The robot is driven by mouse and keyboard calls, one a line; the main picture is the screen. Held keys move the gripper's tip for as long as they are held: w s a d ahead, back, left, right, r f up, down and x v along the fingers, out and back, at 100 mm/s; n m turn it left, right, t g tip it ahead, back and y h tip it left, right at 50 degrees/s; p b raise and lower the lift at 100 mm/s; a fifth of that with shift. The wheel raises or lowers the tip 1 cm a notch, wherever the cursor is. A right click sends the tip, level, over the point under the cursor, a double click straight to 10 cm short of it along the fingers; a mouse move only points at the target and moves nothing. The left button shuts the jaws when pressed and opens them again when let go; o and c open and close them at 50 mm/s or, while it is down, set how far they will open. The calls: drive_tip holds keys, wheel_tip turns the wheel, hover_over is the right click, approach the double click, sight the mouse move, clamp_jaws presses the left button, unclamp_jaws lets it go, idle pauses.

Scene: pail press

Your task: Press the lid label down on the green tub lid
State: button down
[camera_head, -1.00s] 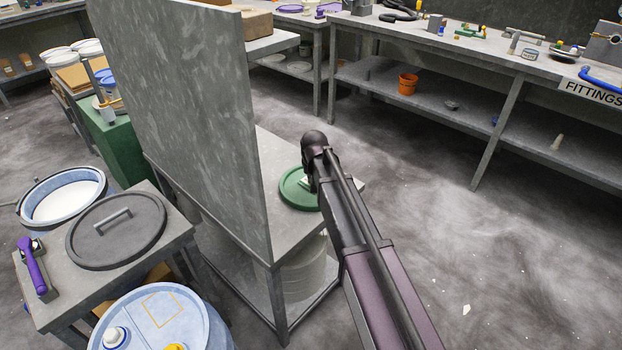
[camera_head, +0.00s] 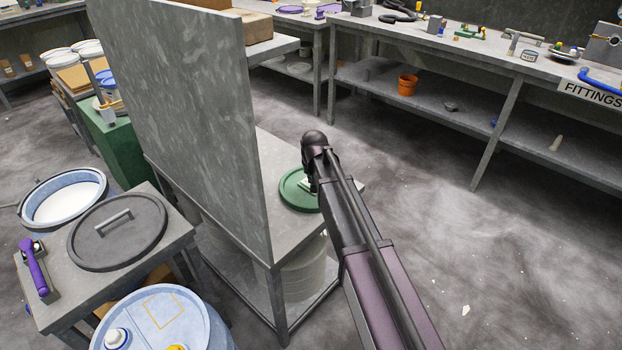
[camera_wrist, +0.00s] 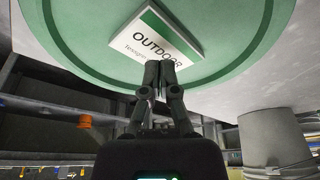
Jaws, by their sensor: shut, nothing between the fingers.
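The green tub lid (camera_head: 294,194) lies on the grey table beside the upright panel in the head view, partly hidden by my arm. It fills the upper part of the wrist view (camera_wrist: 90,68). The lid label (camera_wrist: 180,32) is a white card with a green band and the word OUTDOOR, lying on the lid near its edge. In the head view only a pale bit of the label shows by my arm. My gripper (camera_wrist: 160,68) is shut and empty, its fingertips at the label's lower edge in the wrist view. I cannot tell whether they touch it.
A tall grey panel (camera_head: 190,110) stands directly left of the lid. A side table holds a dark round lid (camera_head: 117,231) and a purple-handled tool (camera_head: 34,268). A blue drum (camera_head: 165,322) stands in front. Open floor lies to the right.

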drive_tip(key=shift+r+p, duration=2)
drive_tip(key=shift+r, duration=0.3)
drive_tip(key=shift+s+d, duration=0.1)
drive_tip(key=s+d+m+g, duration=0.2)
drive_tip(key=s+d+g, duration=0.1)
drive_tip(key=s+d, duration=2.05)
wheel_tip(320, 180, up, 15)
drive_tip(key=s+a+p, duration=0.1)
drive_tip(key=s+p, duration=0.1)
drive_tip(key=p, duration=1.4)
drive_tip(key=shift+s+h, duration=0.15)
drive_tip(key=shift+h, duration=0.15)
